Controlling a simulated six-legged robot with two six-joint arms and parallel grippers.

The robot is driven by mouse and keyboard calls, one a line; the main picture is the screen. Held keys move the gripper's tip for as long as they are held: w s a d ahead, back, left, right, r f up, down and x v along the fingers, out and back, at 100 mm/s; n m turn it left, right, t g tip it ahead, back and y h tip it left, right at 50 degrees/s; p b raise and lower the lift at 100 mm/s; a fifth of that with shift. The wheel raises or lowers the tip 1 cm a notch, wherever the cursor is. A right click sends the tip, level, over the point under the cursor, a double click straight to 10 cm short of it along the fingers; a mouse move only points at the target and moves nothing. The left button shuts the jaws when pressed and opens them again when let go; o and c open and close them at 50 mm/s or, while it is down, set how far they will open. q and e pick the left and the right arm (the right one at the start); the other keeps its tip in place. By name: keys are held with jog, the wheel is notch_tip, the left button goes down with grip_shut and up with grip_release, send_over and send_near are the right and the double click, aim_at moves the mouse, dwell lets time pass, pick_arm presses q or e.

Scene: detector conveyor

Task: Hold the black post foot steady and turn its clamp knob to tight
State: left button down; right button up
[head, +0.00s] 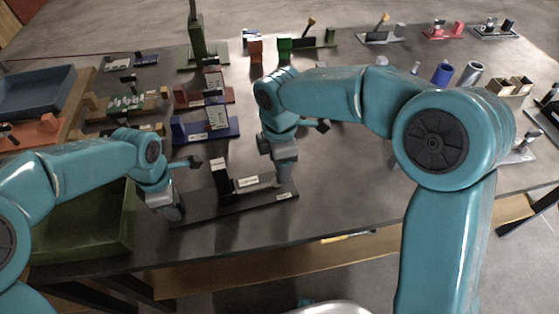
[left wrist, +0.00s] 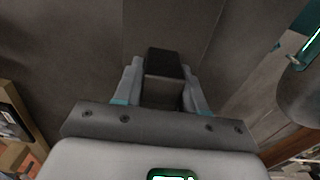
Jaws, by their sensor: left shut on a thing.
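A long black base (head: 235,204) lies near the table's front edge, with a black upright block (head: 221,178) and white labels on it. My left gripper (head: 174,212) points down at the base's left end. In the left wrist view its fingers are shut on a black block, the post foot (left wrist: 166,63), which sits between both fingertips. My right gripper (head: 286,184) points down at the base's right end, where the clamp knob is not visible. Its fingertips are too small and covered to tell whether they are open.
A green tray (head: 80,252) stands left of my left gripper. Behind the base are a blue fixture (head: 205,131) and a red one (head: 203,97). Several more fixtures line the back. The table's front edge is close below the base.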

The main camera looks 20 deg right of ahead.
jog(key=o, duration=1.1)
jog(key=shift+c, duration=0.2)
jog(key=shift+r, duration=0.15)
notch_tip(320, 180, up, 12)
pick_arm(q)
jog(key=c, duration=0.6)
grip_release()
jog(key=shift+o, duration=0.2)
jog(key=shift+r, duration=0.1)
